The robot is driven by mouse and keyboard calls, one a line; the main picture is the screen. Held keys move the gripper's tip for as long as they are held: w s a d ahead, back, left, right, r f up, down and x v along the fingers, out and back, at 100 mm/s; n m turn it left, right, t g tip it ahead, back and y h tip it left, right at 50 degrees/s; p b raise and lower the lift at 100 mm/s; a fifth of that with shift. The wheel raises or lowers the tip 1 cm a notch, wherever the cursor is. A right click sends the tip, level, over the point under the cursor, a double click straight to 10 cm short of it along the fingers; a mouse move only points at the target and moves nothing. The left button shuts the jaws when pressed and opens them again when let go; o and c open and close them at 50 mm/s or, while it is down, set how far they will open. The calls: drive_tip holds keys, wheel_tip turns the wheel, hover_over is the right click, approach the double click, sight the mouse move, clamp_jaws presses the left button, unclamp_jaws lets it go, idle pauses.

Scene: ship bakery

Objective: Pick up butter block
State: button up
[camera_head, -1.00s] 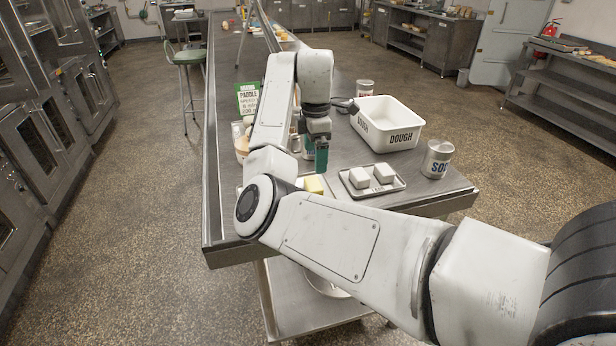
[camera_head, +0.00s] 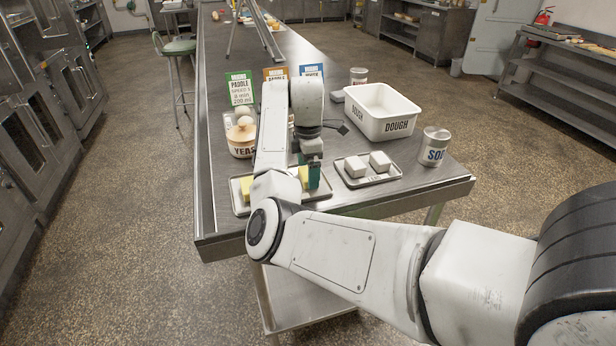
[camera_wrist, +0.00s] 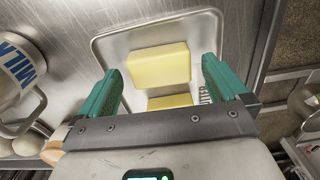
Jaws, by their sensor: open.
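Two yellow butter blocks lie on a shallow metal tray (camera_head: 240,208) at the table's near end. In the wrist view, my gripper (camera_wrist: 162,70) is open, with green fingers on either side of a whole butter block (camera_wrist: 158,66) and nothing held. The second butter block (camera_wrist: 170,101) is partly cut off by the gripper body. The tray (camera_wrist: 205,27) carries a partly hidden label.
Right of the butter is a tray (camera_head: 350,184) with two pale blocks. A white DOUGH bin (camera_head: 384,112) and a can (camera_head: 434,147) stand beyond. A YEAST jar (camera_head: 241,148) and upright signs (camera_head: 238,88) are left and behind. A MILK container (camera_wrist: 14,70) is close left.

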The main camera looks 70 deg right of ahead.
drive_tip(key=shift+f, duration=0.75)
drive_tip(key=shift+c, duration=0.3)
drive_tip(key=c, duration=1)
drive_tip(key=shift+r, duration=0.1)
drive_tip(key=shift+r, duration=0.3)
drive_tip(key=r, duration=0.3)
drive_tip(key=shift+s+a+r, duration=0.1)
drive_tip(key=shift+s, duration=0.1)
drive_tip(key=s+a+r+p, duration=0.1)
drive_tip(key=s+a+r, duration=0.1)
drive_tip(key=s+r, duration=0.1)
drive_tip(key=s+a+r+p, duration=0.1)
drive_tip(key=s+a+r, duration=0.2)
drive_tip(key=s, duration=0.1)
drive_tip(key=s+a+r+p, duration=0.2)
drive_tip(key=s+a+r, duration=0.1)
drive_tip(key=s, duration=0.1)
